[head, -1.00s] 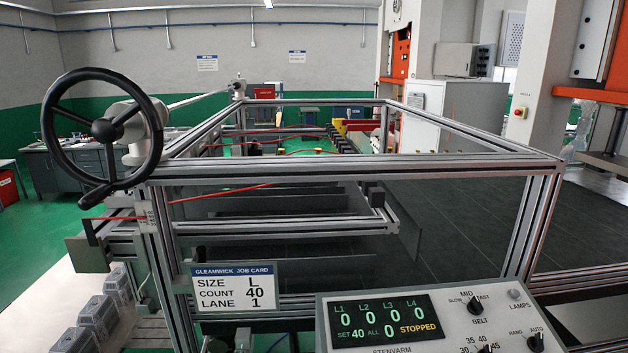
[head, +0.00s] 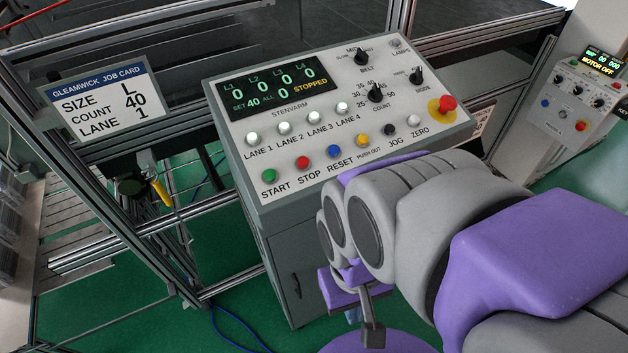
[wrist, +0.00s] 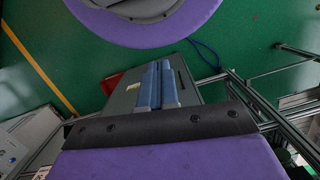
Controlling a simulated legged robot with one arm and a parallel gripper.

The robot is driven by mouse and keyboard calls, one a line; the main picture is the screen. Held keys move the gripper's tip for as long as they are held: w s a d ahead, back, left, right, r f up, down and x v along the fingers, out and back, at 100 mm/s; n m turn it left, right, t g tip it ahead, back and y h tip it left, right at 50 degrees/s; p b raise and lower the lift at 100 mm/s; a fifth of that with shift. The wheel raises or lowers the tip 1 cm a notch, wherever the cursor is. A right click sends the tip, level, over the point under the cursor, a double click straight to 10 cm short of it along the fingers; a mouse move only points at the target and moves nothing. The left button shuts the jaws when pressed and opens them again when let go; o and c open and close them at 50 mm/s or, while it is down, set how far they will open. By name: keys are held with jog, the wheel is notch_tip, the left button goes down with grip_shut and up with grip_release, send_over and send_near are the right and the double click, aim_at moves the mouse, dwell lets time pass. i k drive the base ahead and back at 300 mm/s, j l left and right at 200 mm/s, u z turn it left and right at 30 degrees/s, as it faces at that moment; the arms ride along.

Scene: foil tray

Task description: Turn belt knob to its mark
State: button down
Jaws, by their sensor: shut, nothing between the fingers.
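The belt knob (head: 361,56) is a small black knob at the top of the stenvarm panel (head: 235,150) in the head view. Slow, mid and fast labels are around it; its pointer is too small to read for certain. My gripper shows in the wrist view (wrist: 158,65), its two blue fingers side by side, shut and empty. In the head view my arm fills the lower right and mostly hides the gripper. The gripper is apart from the knob, which the wrist view does not clearly show.
The count knob (head: 377,93), mode knob (head: 416,77) and red emergency button (head: 446,104) are close by on the panel. The job card (head: 101,100) hangs on the aluminium frame at left. A second control box (head: 580,100) stands at right.

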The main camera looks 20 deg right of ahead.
aim_at(361, 58)
jog(key=k+j+z, duration=0.7)
jog(key=k, duration=0.4)
